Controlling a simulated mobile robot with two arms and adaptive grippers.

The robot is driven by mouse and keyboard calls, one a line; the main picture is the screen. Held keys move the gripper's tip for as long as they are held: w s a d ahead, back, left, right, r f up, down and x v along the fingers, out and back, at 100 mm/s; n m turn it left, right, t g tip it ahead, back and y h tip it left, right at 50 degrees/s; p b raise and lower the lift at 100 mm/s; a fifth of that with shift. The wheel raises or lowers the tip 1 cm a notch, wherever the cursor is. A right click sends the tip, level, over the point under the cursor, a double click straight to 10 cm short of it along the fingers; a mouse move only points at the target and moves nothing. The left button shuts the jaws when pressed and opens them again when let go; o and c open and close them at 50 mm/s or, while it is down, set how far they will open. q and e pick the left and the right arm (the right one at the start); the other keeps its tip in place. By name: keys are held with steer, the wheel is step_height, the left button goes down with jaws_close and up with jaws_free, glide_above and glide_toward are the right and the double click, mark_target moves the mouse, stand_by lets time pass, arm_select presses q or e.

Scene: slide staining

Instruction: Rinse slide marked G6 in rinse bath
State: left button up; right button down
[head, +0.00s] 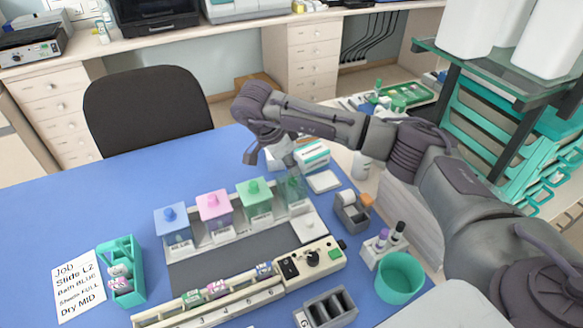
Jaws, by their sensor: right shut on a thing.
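My right gripper (288,166) reaches in from the right and points down over the clear bath (296,193) at the right end of the row of baths. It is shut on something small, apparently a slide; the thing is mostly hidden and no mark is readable. A blue bath (173,223), a pink bath (214,209) and a green bath (254,198) stand to the left, each with a knobbed lid. A long numbered rack (215,304) in front holds several slides with coloured ends. My left gripper is not in view.
A control box (310,260) with knob and green button joins the rack's right end. A teal cup (400,278), a marker holder (382,247) and a grey slotted holder (326,307) stand at right. A teal box (138,262) and a card (78,288) reading "Slide L2" lie left.

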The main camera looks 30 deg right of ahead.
step_height(320, 180, up, 6)
steer(key=p, duration=0.3)
steer(key=shift+r, duration=0.25)
